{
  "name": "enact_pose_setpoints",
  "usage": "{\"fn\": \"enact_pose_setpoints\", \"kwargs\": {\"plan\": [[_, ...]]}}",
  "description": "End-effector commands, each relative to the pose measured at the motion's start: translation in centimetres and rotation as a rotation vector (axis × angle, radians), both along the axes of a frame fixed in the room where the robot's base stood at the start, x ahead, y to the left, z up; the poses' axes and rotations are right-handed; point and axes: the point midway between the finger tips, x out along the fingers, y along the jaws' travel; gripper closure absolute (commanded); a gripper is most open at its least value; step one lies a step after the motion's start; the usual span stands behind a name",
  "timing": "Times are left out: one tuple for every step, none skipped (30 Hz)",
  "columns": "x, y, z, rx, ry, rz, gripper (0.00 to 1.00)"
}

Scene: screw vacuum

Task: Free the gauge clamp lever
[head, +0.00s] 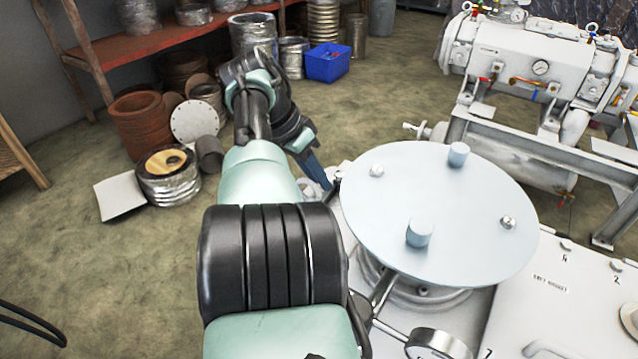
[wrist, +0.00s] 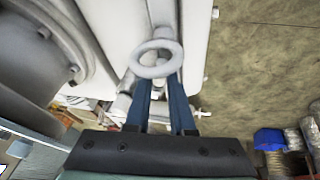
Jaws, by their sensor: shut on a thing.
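My gripper (head: 326,184) reaches down at the left edge of the pale machine, beside its big round plate (head: 430,200). In the wrist view my gripper (wrist: 160,82) has its two blue fingers slightly apart. They are shut on a pale ring-ended part (wrist: 157,58), perhaps the clamp lever. The ring overlaps the fingertips, so the exact contact is hidden. In the head view my arm and fingers hide most of this part. A round gauge (head: 437,343) shows at the bottom edge of the head view. No clamp is clearly visible on it.
The round plate carries two upright pegs and stands close to the right of my fingers. A white pump unit (head: 530,65) on a grey frame is behind at the right. A blue bin (head: 328,62), pipes and a red shelf (head: 160,40) stand at the back. Floor is open at the left.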

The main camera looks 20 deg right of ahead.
Motion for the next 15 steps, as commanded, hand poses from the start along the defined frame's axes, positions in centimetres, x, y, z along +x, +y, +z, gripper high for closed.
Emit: {"fn": "enact_pose_setpoints", "kwargs": {"plan": [[0.20,0.20,0.11,0.001,-0.008,0.000,1.00],[0.15,0.17,0.09,0.002,-0.007,-0.004,1.00],[0.09,0.14,0.10,0.002,-0.007,-0.009,1.00],[0.07,0.13,0.13,0.002,-0.007,-0.011,1.00],[0.05,0.12,0.14,0.002,-0.006,-0.013,1.00],[0.01,0.10,0.16,0.002,-0.006,-0.014,1.00],[0.01,0.09,0.17,0.002,-0.004,-0.015,1.00],[-0.01,0.08,0.17,0.002,-0.004,-0.015,1.00],[-0.03,0.08,0.17,0.002,-0.003,-0.015,1.00],[-0.04,0.07,0.17,0.002,-0.003,-0.015,1.00],[-0.06,0.06,0.16,0.001,-0.003,-0.015,1.00],[-0.07,0.06,0.15,0.002,-0.002,-0.015,1.00],[-0.08,0.05,0.15,0.002,-0.001,-0.016,1.00],[-0.10,0.04,0.15,0.002,-0.001,-0.016,0.75],[-0.10,0.02,0.14,0.001,-0.001,-0.016,0.68]]}}
